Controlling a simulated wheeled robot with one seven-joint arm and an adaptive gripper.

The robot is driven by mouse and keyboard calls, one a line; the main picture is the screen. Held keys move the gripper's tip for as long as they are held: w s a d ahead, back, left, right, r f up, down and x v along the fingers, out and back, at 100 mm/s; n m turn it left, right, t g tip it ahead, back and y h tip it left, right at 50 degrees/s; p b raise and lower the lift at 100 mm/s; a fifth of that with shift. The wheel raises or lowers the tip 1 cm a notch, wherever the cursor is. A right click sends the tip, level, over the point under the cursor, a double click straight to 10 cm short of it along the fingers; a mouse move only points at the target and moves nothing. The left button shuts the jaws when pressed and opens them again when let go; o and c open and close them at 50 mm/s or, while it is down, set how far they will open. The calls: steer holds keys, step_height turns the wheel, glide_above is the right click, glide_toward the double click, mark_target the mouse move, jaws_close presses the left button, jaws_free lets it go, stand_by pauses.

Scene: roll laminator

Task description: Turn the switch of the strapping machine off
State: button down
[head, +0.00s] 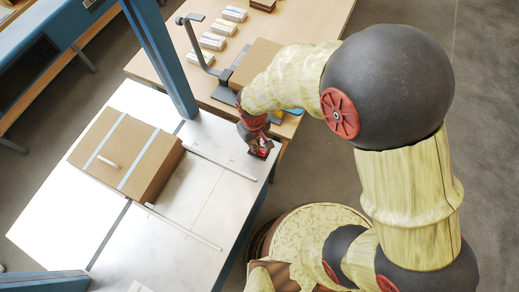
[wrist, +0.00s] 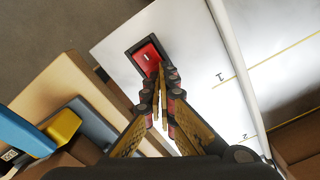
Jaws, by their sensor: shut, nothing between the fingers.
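The strapping machine has a white top (head: 215,190) and a blue arch (head: 160,60). Its switch (wrist: 147,55) is a red rocker with a small white mark, set in a black frame near a corner of the top in the wrist view. In the head view the switch (head: 262,152) is partly hidden by my gripper (head: 258,142). In the wrist view my gripper (wrist: 161,75) is shut and empty, its fingertips at the lower right edge of the switch. Whether they touch it, and which side of the rocker is down, I cannot tell.
A strapped cardboard box (head: 125,155) lies on the machine top beside thin white rails (head: 220,160). A wooden table (head: 290,20) behind holds another carton (head: 255,62), a grey stand (head: 195,45) and several small packs (head: 212,41). The machine top near the switch is clear.

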steer(key=shift+r+p, duration=2.65)
steer(key=shift+r, duration=0.8)
steer(key=shift+s+d, duration=0.2)
steer(key=shift+s, duration=0.05)
steer(key=s+d+r+m+t+b, duration=0.2)
steer(key=s+d+r+m+b, duration=0.1)
steer(key=d+r, duration=0.8)
steer(key=s+d+r+m+t+b, duration=0.3)
steer(key=s+d+r+m+b, duration=0.1)
steer(key=d+r, duration=0.7)
steer(key=shift+d+r+m+t+b, duration=0.2)
steer(key=shift+m+t+b, duration=0.1)
steer(key=shift+b, duration=0.4)
